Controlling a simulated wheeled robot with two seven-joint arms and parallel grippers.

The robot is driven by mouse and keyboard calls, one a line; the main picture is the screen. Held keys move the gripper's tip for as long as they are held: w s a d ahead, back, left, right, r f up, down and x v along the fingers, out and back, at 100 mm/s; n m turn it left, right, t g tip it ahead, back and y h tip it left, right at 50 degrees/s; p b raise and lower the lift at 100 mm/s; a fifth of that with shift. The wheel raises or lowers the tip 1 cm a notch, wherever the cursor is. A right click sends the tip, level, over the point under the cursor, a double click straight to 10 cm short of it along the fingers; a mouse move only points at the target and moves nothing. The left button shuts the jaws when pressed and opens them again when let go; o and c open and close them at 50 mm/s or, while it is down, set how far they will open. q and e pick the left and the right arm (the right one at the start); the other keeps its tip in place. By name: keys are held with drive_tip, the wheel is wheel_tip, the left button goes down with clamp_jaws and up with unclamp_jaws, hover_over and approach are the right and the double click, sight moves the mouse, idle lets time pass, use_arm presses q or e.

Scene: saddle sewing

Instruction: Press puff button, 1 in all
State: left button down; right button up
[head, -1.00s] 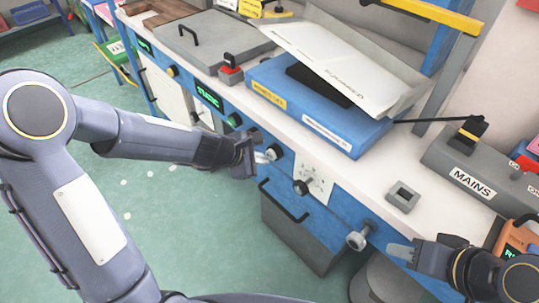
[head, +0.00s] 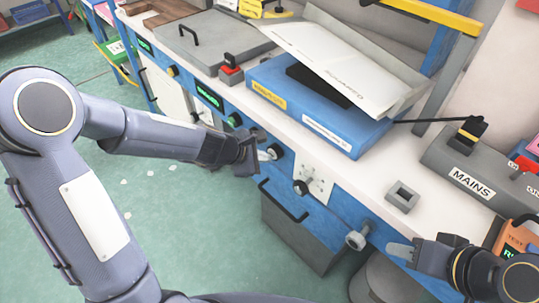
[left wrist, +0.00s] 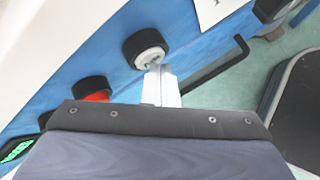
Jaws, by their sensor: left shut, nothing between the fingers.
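The blue front panel of the bench carries several round black knobs or buttons. I cannot read a puff label on any of them. One black button with a pale centre (left wrist: 146,48) is right at my left fingertips in the left wrist view; it also shows in the head view (head: 276,151). My left gripper (head: 265,155) is shut and empty, its pale fingers (left wrist: 161,85) pointing at that button. The tips look touching or nearly so; I cannot tell which. My right gripper (head: 400,251) is at the lower right, apart from the panel's buttons, and its jaw opening is unclear.
A red-centred button (left wrist: 92,90) lies left of my fingers. A green button (head: 234,119) and display (head: 209,96) sit further left. A black drawer handle (head: 284,202), a grey knob (head: 357,240) and a blue box (head: 320,117) with papers are nearby.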

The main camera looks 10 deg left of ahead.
use_arm(q)
drive_tip(key=shift+s+a+b, duration=0.35)
drive_tip(key=shift+s+a, duration=0.25)
drive_tip(key=shift+s, duration=0.15)
drive_tip(key=s+a, duration=0.1)
drive_tip(key=s, duration=0.1)
drive_tip(key=s+a+b, duration=0.1)
drive_tip(key=s+a, duration=0.1)
idle(0.4)
idle(0.7)
